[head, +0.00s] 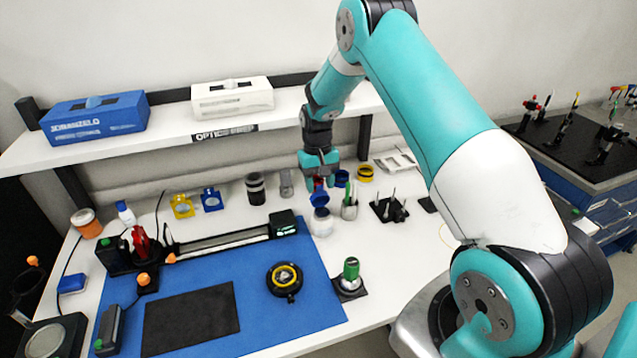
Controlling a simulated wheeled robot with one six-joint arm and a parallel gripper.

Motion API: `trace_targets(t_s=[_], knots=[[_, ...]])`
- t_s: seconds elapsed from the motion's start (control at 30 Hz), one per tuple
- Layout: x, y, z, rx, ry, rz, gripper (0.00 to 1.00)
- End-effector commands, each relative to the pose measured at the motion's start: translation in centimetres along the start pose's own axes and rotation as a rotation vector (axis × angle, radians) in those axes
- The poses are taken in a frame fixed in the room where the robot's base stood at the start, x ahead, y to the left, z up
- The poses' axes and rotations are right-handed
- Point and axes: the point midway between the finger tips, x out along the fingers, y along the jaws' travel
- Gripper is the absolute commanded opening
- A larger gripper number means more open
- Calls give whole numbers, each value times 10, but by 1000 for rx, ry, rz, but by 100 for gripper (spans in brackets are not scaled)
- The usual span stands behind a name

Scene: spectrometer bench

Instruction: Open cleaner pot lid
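A small white pot (322,226) stands on the bench behind the blue mat, right of centre in the head view. Its blue lid (320,199) shows above the pot and looks raised and tilted up at the back rather than lying flat. My gripper (320,184) points down just above and behind the lid. A small red and dark part shows between its fingers. I cannot tell whether the fingers touch the lid or how far apart they are.
A metal cup of tools (350,208) stands close right of the pot, with a dark pin rack (389,209) beyond. A black cylinder (256,189) and a grey jar (286,183) stand to the left. The shelf (290,113) overhangs the back.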

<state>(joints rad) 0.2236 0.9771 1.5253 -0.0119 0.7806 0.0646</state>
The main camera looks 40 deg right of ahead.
Motion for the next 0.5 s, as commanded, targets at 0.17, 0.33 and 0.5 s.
trace_targets(t_s=[0.17, 0.33, 0.5], knots=[[0, 0, 0, 0, 0, 0, 47], [-8, 0, -1, 0, 2, 0, 47], [-37, 0, -2, 0, 8, 0, 47]])
